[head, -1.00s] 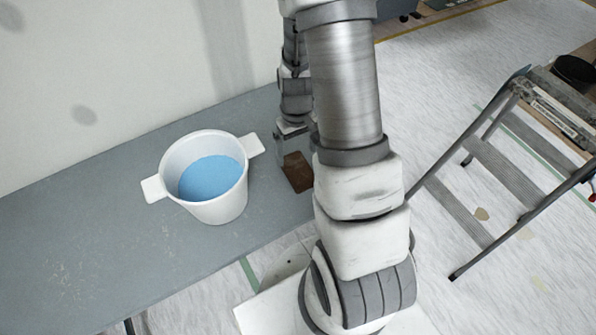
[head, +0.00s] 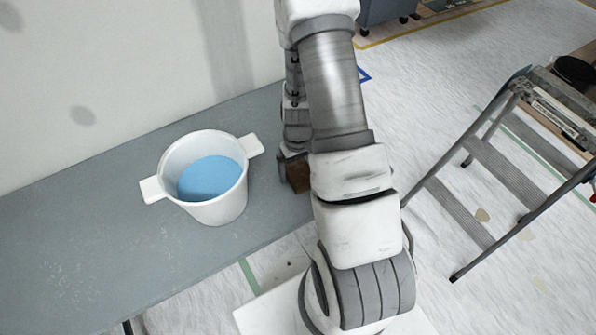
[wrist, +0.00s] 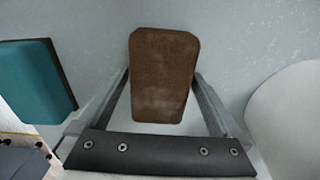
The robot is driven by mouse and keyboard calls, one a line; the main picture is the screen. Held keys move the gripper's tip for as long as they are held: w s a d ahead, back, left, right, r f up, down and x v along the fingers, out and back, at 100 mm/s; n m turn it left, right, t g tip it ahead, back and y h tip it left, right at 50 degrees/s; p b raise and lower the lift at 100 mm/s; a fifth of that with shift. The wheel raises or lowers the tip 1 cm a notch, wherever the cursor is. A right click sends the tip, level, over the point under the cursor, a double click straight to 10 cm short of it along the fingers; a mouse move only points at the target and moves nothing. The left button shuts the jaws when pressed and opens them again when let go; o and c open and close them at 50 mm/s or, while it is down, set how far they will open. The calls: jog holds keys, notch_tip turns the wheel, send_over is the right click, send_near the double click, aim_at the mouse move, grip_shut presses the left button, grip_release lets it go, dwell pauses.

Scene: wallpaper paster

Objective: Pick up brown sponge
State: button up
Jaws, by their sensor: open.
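The brown sponge (head: 298,177) lies on the grey table at its right end, partly hidden by my arm in the head view. In the wrist view the sponge (wrist: 163,75) fills the middle, a rounded block between my two fingers. In the head view my gripper (head: 289,160) is low over the table at the sponge, mostly hidden behind my arm.
A white bucket (head: 229,207) with blue contents stands on the grey table (head: 75,245), left of the sponge. A teal object (wrist: 35,80) shows at the wrist view's left. A stepladder (head: 480,165) stands on the floor at right.

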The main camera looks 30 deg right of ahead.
aim_at(301, 166)
jog(key=c, duration=1.2)
jog(key=shift+o, duration=0.2)
jog(key=shift+r, duration=0.15)
jog(key=shift+r, duration=0.55)
jog(key=r, duration=0.1)
jog(key=d+r, duration=0.1)
jog(key=r, duration=0.1)
jog(key=shift+r, duration=0.2)
jog(key=s+d+r, duration=0.1)
jog(key=d+r, duration=0.5)
jog(key=d, duration=0.4)
jog(key=shift+s+d+r, duration=0.15)
jog(key=shift+s+d, duration=0.1)
jog(key=shift+s, duration=0.1)
jog(key=o, duration=0.8)
jog(key=shift+c, duration=0.2)
jog(key=c, duration=0.8)
